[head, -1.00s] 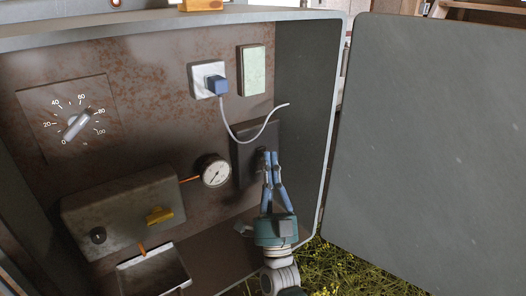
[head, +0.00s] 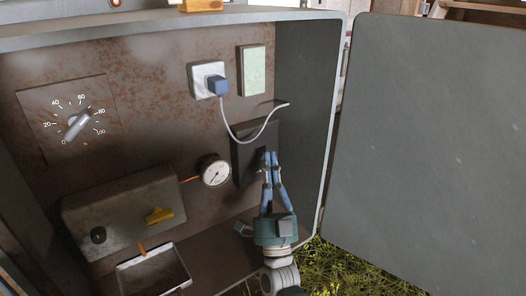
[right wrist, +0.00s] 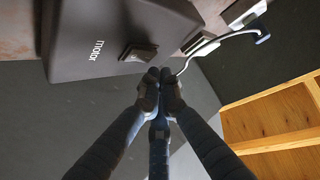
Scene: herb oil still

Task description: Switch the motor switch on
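The motor switch is a dark rocker (right wrist: 139,52) on a dark grey box (right wrist: 85,45) marked "motor" in the right wrist view. In the head view this box (head: 243,158) is on the cabinet's rusty back wall, right of the round gauge. My right gripper (head: 270,156) is in front of the box's right part and hides some of it. In the right wrist view its fingertips (right wrist: 160,76) are together, empty, just beside the rocker. I cannot tell whether they touch it. My left gripper is not in view.
A gauge (head: 215,172), a dial (head: 78,124), a blue plug (head: 216,85) with a hanging grey cable and a pale green plate (head: 253,71) are on the back wall. A metal box with a yellow lever (head: 159,215) is lower left. The open door (head: 430,140) stands at right.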

